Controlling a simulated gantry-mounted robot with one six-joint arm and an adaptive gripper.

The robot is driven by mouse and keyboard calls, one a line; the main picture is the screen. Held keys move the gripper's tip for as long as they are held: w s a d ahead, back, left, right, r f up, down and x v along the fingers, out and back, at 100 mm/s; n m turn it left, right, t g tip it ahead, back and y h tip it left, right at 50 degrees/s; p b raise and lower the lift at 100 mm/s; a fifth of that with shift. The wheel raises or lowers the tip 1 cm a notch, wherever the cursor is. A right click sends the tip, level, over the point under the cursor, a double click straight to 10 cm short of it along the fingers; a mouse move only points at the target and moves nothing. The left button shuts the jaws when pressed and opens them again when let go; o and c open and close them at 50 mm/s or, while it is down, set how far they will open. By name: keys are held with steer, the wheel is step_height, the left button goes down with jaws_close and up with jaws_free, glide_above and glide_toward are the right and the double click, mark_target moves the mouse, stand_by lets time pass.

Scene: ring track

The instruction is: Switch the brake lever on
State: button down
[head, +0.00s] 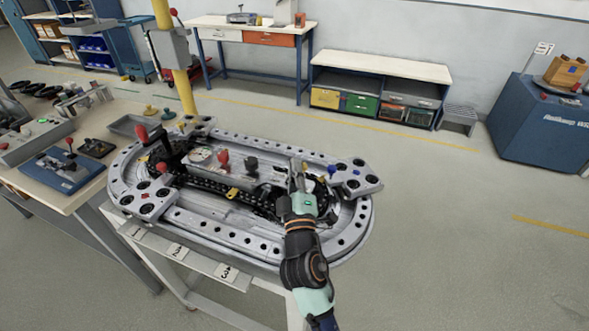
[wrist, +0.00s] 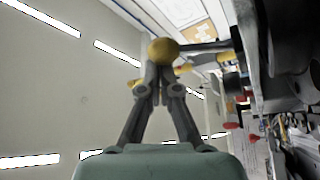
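My gripper (head: 297,168) is over the right part of the oval ring track (head: 245,238). In the wrist view its two fingers (wrist: 157,82) come together and look shut. A yellow ball knob (wrist: 163,51) on a grey rod (wrist: 207,47) shows right at the fingertips. The ball is wider than the gap between them, so it is not between the fingers; I cannot tell if they touch it. In the head view I cannot make this knob out behind my gripper. No label shows which lever is the brake.
Several other controls stand on the track: a red knob (head: 223,158), a black knob (head: 251,163), a blue knob (head: 332,169) and a red-tipped lever (head: 141,133). A yellow post (head: 183,90) rises behind.

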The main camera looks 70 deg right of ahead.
steer(key=shift+f, duration=0.1)
steer(key=shift+s+a+f, duration=0.1)
steer(key=shift+a, duration=0.15)
steer(key=s+a, duration=0.2)
steer(key=a, duration=0.2)
steer(key=s+a, duration=0.2)
steer(key=a, duration=0.2)
steer(key=s+a, duration=0.3)
steer(key=a, duration=0.1)
steer(key=shift+a+f, duration=0.25)
steer(key=shift+a, duration=0.05)
steer(key=w+a+r+m+t+y+p, duration=0.1)
steer(key=w+a+y+p, duration=0.2)
steer(key=w+a+y, duration=0.35)
steer(key=w+a+r+m+t+y+p, duration=0.1)
steer(key=w+a+t+y+p, duration=0.2)
steer(key=a, duration=0.7)
steer(key=w+a+r+n+g+y+p, duration=0.1)
steer(key=w+a+n+y+p, duration=0.15)
steer(key=a+y, duration=1)
steer(key=s+a+r+h+p, duration=0.1)
steer(key=a+r+h+p, duration=0.2)
steer(key=r+p, duration=3.4)
steer(key=shift+a+g+p, duration=0.15)
steer(key=shift+g+p, duration=0.15)
steer(key=shift+p, duration=0.05)
